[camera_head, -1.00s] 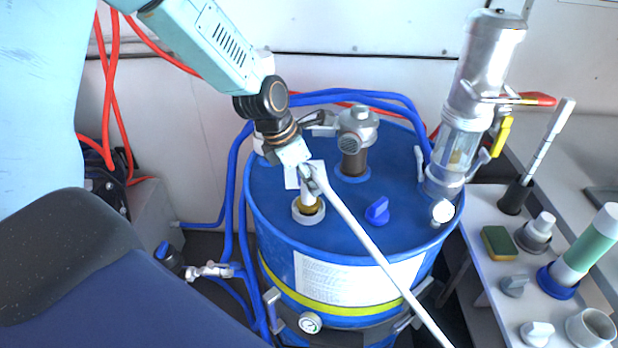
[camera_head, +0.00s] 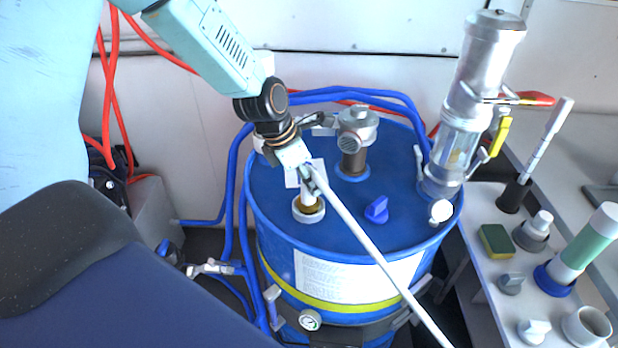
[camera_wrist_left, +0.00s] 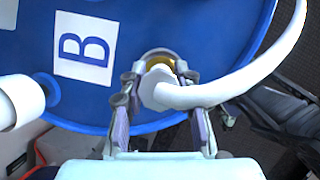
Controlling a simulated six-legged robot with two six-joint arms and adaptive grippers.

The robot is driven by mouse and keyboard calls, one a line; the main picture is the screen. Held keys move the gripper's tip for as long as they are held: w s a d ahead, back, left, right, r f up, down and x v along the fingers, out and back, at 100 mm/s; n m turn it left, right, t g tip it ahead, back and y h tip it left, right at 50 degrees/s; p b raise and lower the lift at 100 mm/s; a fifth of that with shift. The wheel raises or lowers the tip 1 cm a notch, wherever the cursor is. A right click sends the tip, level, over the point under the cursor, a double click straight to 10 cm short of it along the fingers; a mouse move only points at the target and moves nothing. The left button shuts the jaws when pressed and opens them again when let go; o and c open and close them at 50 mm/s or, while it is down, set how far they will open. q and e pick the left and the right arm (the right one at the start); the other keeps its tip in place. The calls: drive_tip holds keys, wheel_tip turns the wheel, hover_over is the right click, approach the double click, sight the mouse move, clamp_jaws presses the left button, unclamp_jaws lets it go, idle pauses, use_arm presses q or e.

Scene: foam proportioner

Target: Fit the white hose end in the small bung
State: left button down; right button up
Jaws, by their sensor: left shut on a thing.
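The white hose (camera_head: 365,244) runs from my left gripper (camera_head: 312,178) down to the lower right of the head view. My left gripper is shut on the hose near its end. The hose end points down at the small bung (camera_head: 309,211), a pale ring with a brass-coloured middle on the drum's top. In the left wrist view the hose (camera_wrist_left: 200,97) bends between the fingers (camera_wrist_left: 158,100), with the brass-coloured bung (camera_wrist_left: 158,60) just behind it. I cannot tell how far the end sits in the bung. My right gripper is not in view.
The blue drum (camera_head: 280,235) carries a grey-capped fitting (camera_head: 356,135), a blue knob (camera_head: 377,209) and a tall metal cylinder (camera_head: 478,75). A side shelf (camera_head: 480,208) at right holds a sponge (camera_head: 496,241) and several fittings. Blue hoses (camera_head: 232,190) run along the drum's left.

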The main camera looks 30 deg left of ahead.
use_arm(q)
drive_tip(key=shift+f, duration=0.4)
drive_tip(key=c, duration=1.3)
unclamp_jaws()
drive_tip(key=shift+o, duration=0.2)
drive_tip(key=p+v, duration=0.3)
drive_tip(key=p, duration=0.2)
drive_tip(key=shift+d+r, duration=0.1)
drive_tip(key=p+v, duration=0.2)
drive_tip(key=v, duration=0.5)
drive_tip(key=shift+r, duration=0.35)
drive_tip(key=shift+s, duration=0.1)
